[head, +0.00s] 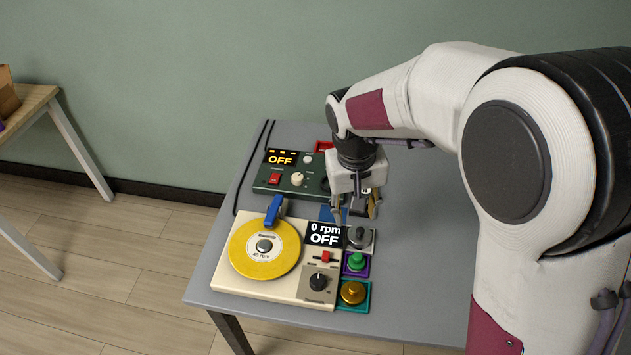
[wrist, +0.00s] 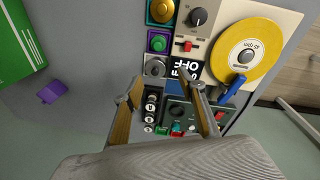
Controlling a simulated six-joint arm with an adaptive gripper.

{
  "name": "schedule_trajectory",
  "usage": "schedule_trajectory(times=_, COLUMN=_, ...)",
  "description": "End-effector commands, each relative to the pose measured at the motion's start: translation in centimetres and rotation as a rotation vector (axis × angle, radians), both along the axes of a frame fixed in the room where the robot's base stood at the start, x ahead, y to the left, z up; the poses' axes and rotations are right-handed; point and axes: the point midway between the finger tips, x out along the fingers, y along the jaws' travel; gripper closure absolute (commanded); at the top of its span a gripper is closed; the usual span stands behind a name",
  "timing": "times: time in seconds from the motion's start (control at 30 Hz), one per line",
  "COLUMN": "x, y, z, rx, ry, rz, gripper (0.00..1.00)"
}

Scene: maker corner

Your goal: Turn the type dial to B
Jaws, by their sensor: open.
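A dark green control unit (head: 285,190) with an orange OFF display (head: 280,157) stands at the back of the grey table. It carries a cream knob (head: 297,177), a red rocker switch (head: 274,179) and a dark round dial, partly behind my gripper. Labels are too small to read, so I cannot tell which knob is the type dial. The unit also shows in the wrist view (wrist: 180,113), partly between and behind the fingers. My gripper (head: 355,211) is open and empty, pointing down in front of the unit's right end; its fingers also show in the wrist view (wrist: 163,90).
A cream turntable unit (head: 225,275) with a yellow disc (head: 250,262), black knob (head: 318,281) and "0 rpm OFF" display (head: 324,233) stands in front. Grey, green and gold buttons (head: 353,292) line its right side. Black-cased round cells (wrist: 151,108) sit beside the green unit. The table's front right is clear.

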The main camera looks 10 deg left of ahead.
Motion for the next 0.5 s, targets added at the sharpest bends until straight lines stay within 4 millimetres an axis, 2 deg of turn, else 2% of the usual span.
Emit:
schedule_trajectory(times=0.17, x=1.2, y=1.0, z=-2.4, rx=-0.001, ry=0.029, rz=-0.005, gripper=0.6)
schedule_trajectory(times=0.27, x=2.6, y=2.2, z=-3.8, rx=0.014, ry=0.032, rz=-0.004, gripper=0.6)
schedule_trajectory(times=0.5, x=7.0, y=6.1, z=-7.0, rx=0.078, ry=0.009, rz=0.047, gripper=0.6)
